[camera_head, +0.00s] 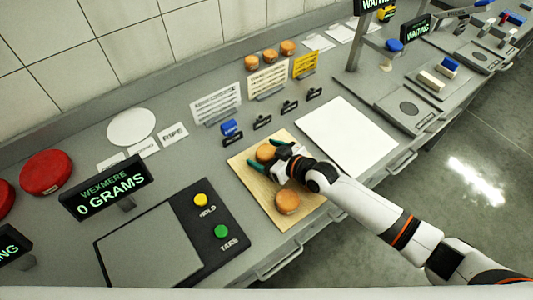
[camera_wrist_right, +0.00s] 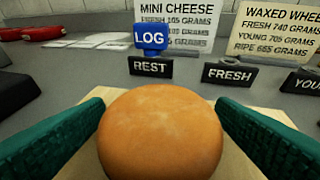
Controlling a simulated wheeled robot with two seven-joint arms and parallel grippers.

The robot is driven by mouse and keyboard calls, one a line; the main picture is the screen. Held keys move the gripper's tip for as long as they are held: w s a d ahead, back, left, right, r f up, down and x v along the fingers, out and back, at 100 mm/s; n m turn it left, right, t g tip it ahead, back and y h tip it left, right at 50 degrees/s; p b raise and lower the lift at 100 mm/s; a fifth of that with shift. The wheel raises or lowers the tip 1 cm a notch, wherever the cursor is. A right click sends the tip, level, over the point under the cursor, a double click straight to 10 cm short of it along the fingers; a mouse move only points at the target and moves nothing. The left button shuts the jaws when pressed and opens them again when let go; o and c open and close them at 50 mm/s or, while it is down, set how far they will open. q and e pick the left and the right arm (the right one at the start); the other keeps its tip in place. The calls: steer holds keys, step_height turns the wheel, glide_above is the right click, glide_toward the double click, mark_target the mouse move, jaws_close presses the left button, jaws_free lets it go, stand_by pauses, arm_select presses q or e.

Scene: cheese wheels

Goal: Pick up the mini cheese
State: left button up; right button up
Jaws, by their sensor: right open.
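Two small round orange cheeses sit on a wooden board: a far one (camera_head: 265,152) and a near one (camera_head: 287,201). My right gripper (camera_head: 270,157) is open at the far cheese, its green fingers on either side of it. In the right wrist view this cheese (camera_wrist_right: 160,133) fills the space between the two fingers, low in the picture. I cannot tell whether either finger touches it. My left gripper is not in view.
The wooden board (camera_head: 249,182) lies between a scale (camera_head: 150,250) with buttons and a white sheet (camera_head: 347,136). Behind it stand a blue LOG stamp (camera_head: 230,128), small black labels and signs. Three more small cheeses (camera_head: 269,56) sit at the back. Red wheels (camera_head: 46,172) are at left.

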steer(key=c, duration=1.1)
steer(key=shift+r, duration=0.1)
